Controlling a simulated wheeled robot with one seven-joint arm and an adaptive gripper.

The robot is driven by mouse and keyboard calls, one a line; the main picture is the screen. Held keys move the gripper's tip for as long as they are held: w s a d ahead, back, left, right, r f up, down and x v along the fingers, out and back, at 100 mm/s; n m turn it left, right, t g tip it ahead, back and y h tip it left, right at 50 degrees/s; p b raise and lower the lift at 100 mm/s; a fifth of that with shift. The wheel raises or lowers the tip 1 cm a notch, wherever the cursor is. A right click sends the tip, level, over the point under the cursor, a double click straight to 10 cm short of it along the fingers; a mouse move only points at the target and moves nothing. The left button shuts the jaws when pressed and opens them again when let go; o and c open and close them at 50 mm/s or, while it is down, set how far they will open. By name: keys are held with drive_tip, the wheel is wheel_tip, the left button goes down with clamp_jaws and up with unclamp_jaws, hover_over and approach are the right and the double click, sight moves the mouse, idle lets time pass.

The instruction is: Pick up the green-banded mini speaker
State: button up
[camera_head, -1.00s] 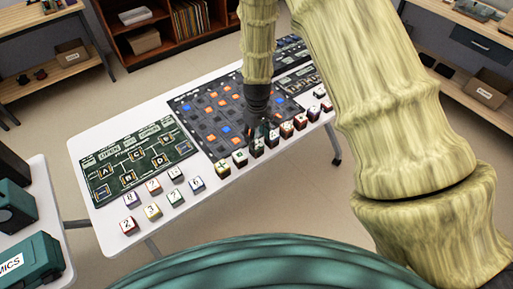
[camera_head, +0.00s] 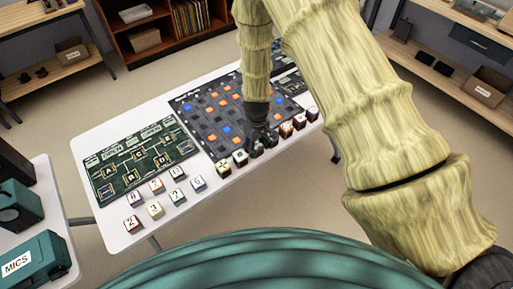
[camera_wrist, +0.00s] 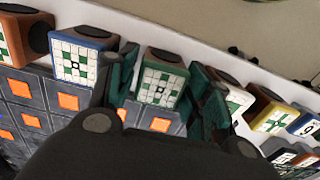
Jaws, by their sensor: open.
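The green-banded mini speaker (camera_wrist: 160,84) is a small cube with green sides, a white gridded face and a dark round top. In the wrist view it sits on the white table between my gripper's (camera_wrist: 163,88) two dark green fingers. The fingers are open, one on each side of it; I cannot tell whether either touches it. In the head view my gripper (camera_head: 259,134) is down at the row of small cubes along the table's near edge and partly hides those around it.
A dark board with orange and blue squares (camera_head: 207,114) lies behind the row. Several numbered cubes (camera_head: 156,210) stand further left.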

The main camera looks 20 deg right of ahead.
drive_tip(key=c, duration=0.8)
drive_tip(key=shift+r, duration=0.15)
